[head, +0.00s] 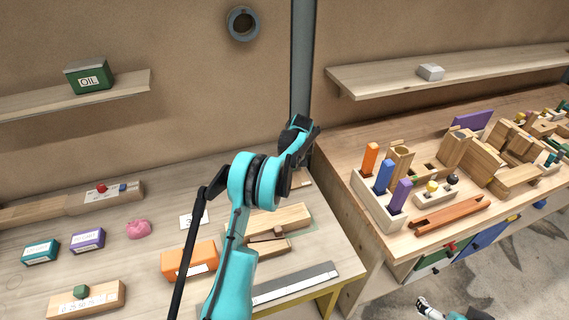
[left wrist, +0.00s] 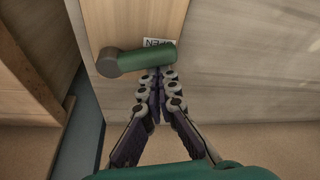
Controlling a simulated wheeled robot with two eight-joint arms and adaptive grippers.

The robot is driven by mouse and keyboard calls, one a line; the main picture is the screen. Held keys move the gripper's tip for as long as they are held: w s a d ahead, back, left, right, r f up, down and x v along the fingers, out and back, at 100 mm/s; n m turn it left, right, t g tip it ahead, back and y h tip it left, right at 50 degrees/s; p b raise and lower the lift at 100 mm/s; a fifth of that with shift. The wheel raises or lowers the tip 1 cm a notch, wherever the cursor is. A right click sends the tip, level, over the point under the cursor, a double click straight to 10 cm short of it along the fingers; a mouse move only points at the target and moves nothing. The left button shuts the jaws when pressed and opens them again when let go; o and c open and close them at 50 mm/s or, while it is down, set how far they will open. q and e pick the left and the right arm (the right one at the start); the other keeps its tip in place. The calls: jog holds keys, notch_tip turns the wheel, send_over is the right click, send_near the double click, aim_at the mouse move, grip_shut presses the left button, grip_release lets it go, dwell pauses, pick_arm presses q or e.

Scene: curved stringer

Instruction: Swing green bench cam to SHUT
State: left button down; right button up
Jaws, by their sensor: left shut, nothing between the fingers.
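The green cam lever (left wrist: 145,59) shows in the left wrist view. It runs sideways from a dark round pivot (left wrist: 108,63) on a wooden block (left wrist: 125,22). A white label (left wrist: 160,43), upside down and reading OPEN, lies beside the lever's free end and is partly covered by it. My left gripper (left wrist: 157,74) is shut and empty, its tips right at the lever near the free end; I cannot tell whether they touch. In the head view my left gripper (head: 298,138) is by the gap between the benches, and the lever is hidden. My right gripper (head: 427,307) shows small at the bottom.
The left bench holds an orange box (head: 189,260), wooden blocks (head: 277,219) and a grey steel strip (head: 295,284). A grey post (head: 302,55) rises behind my left gripper.

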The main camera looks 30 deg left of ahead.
pick_arm(q)
jog(key=n, duration=0.2)
jog(key=d+n+g, duration=0.1)
jog(key=shift+s+d+n, duration=0.3)
jog(key=shift+s+n, duration=0.1)
jog(key=d+n, duration=0.1)
jog(key=n, duration=0.1)
jog(key=d+n+g, duration=0.1)
jog(key=n, duration=0.1)
jog(key=shift+s+n+g+p, duration=0.2)
jog(key=shift+n+g+p, duration=0.1)
jog(key=shift+w+d, duration=0.15)
jog(key=shift+d, duration=0.65)
jog(key=shift+w+d, duration=0.2)
jog(key=shift+d, duration=0.25)
jog(key=shift+w+d, duration=0.1)
jog(key=shift+d, duration=0.15)
